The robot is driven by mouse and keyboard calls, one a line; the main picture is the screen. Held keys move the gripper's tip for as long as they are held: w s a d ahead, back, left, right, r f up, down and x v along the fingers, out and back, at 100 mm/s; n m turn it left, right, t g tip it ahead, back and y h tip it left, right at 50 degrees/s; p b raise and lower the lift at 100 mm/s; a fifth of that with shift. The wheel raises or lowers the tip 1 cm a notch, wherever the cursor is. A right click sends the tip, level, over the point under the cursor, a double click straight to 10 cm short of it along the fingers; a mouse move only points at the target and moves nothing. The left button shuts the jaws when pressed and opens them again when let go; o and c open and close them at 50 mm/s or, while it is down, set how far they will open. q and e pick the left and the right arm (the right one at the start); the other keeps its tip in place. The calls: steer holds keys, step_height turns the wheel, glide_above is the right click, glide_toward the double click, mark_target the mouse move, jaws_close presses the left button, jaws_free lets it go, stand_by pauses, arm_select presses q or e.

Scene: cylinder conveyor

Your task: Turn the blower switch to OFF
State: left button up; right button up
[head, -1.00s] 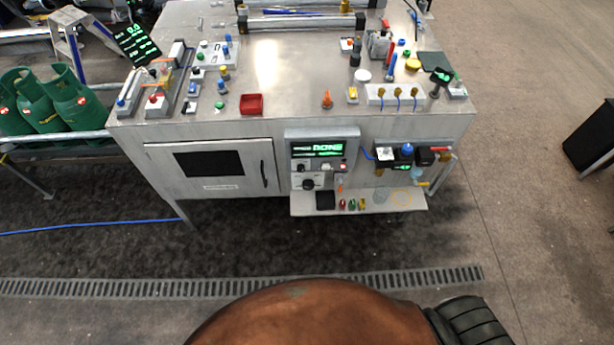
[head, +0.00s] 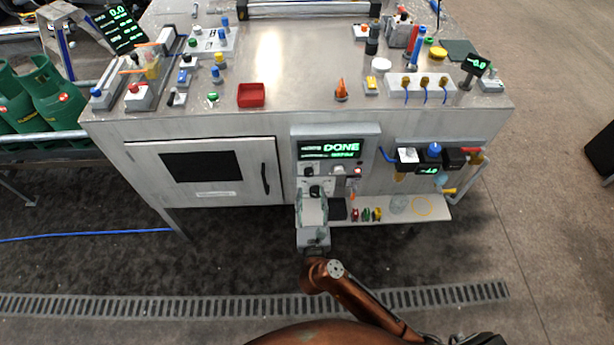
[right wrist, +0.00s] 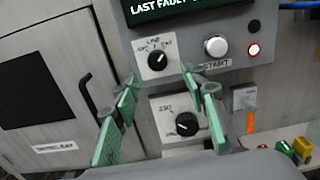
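Two black rotary knobs show on pale plates on the control panel: the upper knob (right wrist: 158,60) and the lower knob (right wrist: 187,124). Their lettering is too small to read surely, so I cannot tell which is the blower switch. The lower knob also shows in the head view (head: 315,191). My right gripper (head: 312,203) is in front of the panel, just below the lower knob. In the right wrist view its green fingers (right wrist: 165,98) are wide apart with nothing held. The lower knob appears between them, nearer the right finger. My left gripper is out of view.
The panel display (head: 330,149) reads DONE. A white button (right wrist: 215,46) and lit red lamp (right wrist: 253,50) are beside the upper knob. A cabinet door handle (head: 265,179) is left of the panel. A shelf (head: 400,219) with small parts lies below right.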

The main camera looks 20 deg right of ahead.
mark_target(309, 175)
steer(key=b+x, duration=0.1)
steer(key=x, duration=0.5)
steer(key=shift+w+a+b, duration=0.15)
steer(key=shift+b, duration=0.15)
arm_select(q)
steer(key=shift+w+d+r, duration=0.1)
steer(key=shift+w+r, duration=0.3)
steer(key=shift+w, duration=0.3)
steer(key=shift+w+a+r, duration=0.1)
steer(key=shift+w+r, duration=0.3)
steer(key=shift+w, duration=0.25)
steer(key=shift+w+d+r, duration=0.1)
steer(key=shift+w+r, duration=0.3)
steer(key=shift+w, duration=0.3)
arm_select(e)
steer(key=shift+w+d+r, duration=0.15)
steer(key=shift+w+d, duration=0.05)
steer(key=shift+w, duration=0.45)
steer(key=shift+c, duration=0.4)
jaws_close()
